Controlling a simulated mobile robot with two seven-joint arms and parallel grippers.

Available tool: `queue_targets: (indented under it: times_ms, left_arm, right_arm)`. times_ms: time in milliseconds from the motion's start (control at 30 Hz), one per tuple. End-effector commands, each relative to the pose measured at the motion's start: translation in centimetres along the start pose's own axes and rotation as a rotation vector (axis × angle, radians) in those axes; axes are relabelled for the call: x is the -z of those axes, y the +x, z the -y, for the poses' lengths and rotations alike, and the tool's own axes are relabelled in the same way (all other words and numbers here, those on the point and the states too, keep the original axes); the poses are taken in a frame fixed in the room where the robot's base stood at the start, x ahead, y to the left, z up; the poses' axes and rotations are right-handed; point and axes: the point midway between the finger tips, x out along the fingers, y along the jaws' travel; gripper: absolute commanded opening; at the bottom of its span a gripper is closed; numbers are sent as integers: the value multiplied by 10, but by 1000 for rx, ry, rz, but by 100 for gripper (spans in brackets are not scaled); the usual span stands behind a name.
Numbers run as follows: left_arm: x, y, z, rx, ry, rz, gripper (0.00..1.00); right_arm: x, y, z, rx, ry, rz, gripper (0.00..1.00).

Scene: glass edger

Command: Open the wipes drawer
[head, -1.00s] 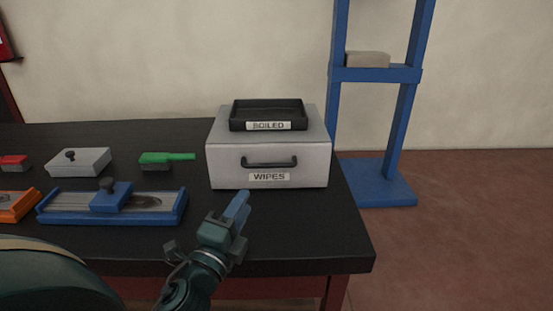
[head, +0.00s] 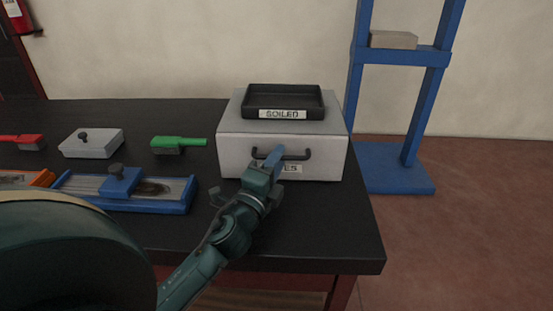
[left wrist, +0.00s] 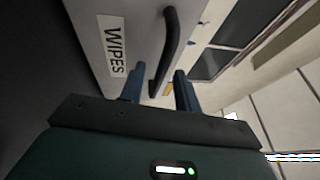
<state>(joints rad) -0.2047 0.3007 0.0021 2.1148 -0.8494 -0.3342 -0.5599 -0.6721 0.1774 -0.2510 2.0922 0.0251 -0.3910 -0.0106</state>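The wipes drawer (head: 235,157) is the grey front of a box near the table's right end, and it is closed flush. Its dark bar handle (head: 296,154) is partly covered by my left gripper (head: 277,156) in the head view. In the left wrist view, the left gripper's two blue fingers (left wrist: 158,88) are apart, with the near end of the handle (left wrist: 170,50) between or just beyond them. I cannot tell whether they touch it. The WIPES label (left wrist: 113,45) shows beside the handle. My right gripper is not in view.
A black SOILED tray (head: 283,87) sits on top of the box. To the left on the black table (head: 300,225) lie a green brush (head: 180,143), a grey block with a knob (head: 91,143) and a blue sliding fixture (head: 170,190). A blue rack (head: 395,175) stands behind right.

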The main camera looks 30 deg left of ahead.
Motion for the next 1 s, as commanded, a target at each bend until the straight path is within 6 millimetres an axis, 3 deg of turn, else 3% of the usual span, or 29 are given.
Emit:
queue_targets:
  times_ms: [267,633,1000]
  left_arm:
    - [0,1,-1,-1,0,0,31]
    - [0,1,0,-1,0,0,1]
    - [0,1,-1,-1,0,0,0]
  right_arm:
    - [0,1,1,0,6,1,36]
    - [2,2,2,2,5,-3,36]
    - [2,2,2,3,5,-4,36]
